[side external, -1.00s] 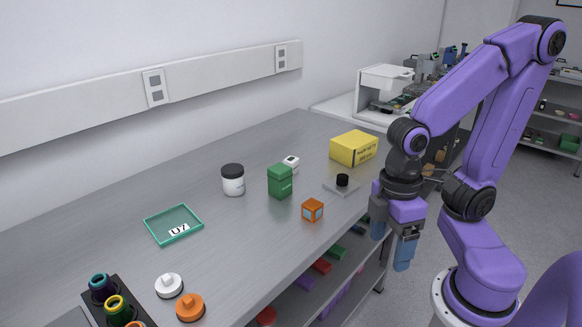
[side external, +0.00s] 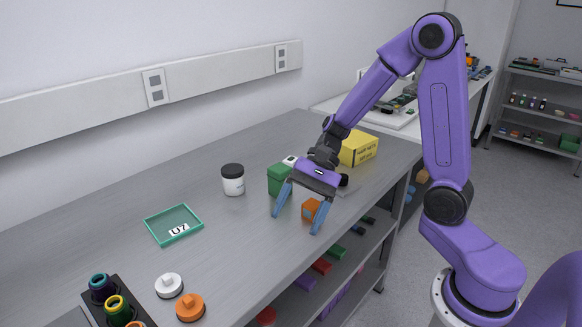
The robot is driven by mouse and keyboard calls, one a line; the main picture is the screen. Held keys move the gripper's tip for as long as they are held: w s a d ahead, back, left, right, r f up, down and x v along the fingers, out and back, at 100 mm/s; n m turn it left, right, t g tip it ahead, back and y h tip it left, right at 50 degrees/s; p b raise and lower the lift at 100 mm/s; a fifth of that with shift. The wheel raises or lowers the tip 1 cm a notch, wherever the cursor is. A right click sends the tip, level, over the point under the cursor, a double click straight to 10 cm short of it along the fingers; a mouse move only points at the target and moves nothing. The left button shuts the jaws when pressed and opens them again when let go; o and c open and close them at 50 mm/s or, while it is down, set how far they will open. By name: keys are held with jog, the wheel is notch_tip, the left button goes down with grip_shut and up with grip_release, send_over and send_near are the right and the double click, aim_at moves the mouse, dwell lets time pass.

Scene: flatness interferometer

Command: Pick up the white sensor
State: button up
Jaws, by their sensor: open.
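A white round piece with a knob on top (side external: 169,286) stands upright on the grey bench at the lower left. A small white block (side external: 290,160) sits behind the green box and is partly hidden. I cannot tell for certain which of these is the sensor. My gripper (side external: 296,223) points down above the right part of the bench with its blue fingers wide open. Nothing is held. An orange cube (side external: 309,210) shows beside the right finger, partly covered by it. The gripper is well right of the round white piece.
A similar orange knobbed piece (side external: 190,307) and a dark holder with coloured rings (side external: 119,312) stand nearby. A teal tray (side external: 158,226), a white jar (side external: 233,181), a green box (side external: 277,178) and a yellow box (side external: 360,149) stand further back. The bench's front edge is on the right.

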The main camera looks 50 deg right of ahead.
jog(key=w+d+m+t+y, duration=0.1)
jog(key=w+d+m+t, duration=0.35)
jog(key=w+m, duration=0.3)
jog(key=m+t+h, duration=0.8)
jog(key=m+t, duration=0.2)
jog(key=m, duration=0.7)
send_near(290, 158)
jog(key=v, duration=0.5)
jog(key=shift+s+a, duration=0.3)
jog(key=shift+a, duration=0.05)
jog(key=shift+d+f+h, duration=0.1)
jog(key=shift+d+h, duration=0.05)
jog(key=shift+h, duration=0.15)
jog(key=x, duration=1.1)
jog(key=shift+x, duration=3.1)
jog(key=shift+r, duration=0.2)
jog(key=c, duration=1.3)
